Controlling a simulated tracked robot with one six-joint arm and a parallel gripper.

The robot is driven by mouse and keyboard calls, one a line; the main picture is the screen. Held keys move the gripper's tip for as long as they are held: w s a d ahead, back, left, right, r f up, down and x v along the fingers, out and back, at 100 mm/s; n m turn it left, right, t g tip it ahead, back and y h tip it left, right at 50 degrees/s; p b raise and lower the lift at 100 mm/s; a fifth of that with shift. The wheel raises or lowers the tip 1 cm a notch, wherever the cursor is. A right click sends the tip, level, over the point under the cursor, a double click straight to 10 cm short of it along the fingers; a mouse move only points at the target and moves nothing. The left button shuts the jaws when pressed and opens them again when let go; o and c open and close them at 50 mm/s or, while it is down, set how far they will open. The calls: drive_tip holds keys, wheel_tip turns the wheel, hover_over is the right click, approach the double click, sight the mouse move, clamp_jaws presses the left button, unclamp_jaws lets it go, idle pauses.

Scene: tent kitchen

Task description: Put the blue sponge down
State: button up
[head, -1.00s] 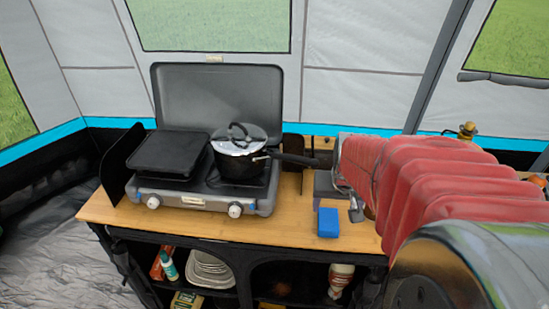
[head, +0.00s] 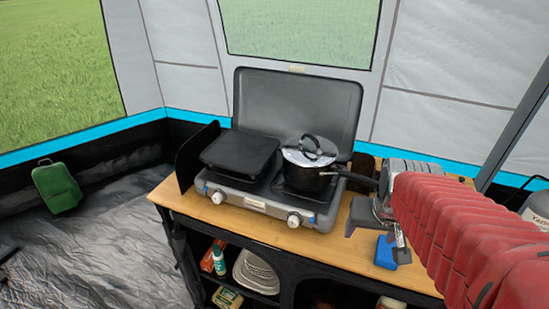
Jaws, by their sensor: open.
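The blue sponge (head: 384,253) rests on the wooden counter (head: 300,242) near its front edge, to the right of the stove. My gripper (head: 376,228) is open, with its two grey fingers spread just above and behind the sponge in the picture. One finger is left of the sponge; the other overlaps the sponge's upper right part and hides some of it. The sponge is not held between the fingers. Whether a finger touches it, I cannot tell.
A two-burner stove (head: 255,203) with raised lid carries a black griddle (head: 240,151) and a lidded pot (head: 308,170), its handle pointing towards my gripper. Shelves with plates (head: 256,271) and bottles are below. A green container (head: 56,188) stands on the floor at left.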

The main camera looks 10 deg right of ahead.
drive_tip(key=s+a+r+n+y, duration=0.1)
drive_tip(key=s+a+r+n, duration=0.1)
drive_tip(key=a, duration=0.5)
drive_tip(key=s+a+r+n+t+y, duration=0.1)
drive_tip(key=s+a, duration=0.3)
drive_tip(key=a, duration=0.4)
drive_tip(key=shift+a+r+n, duration=0.15)
drive_tip(key=shift+r+n, duration=0.45)
drive_tip(key=shift+n, duration=0.3)
drive_tip(key=shift+o, duration=0.6)
drive_tip(key=shift+c, duration=0.3)
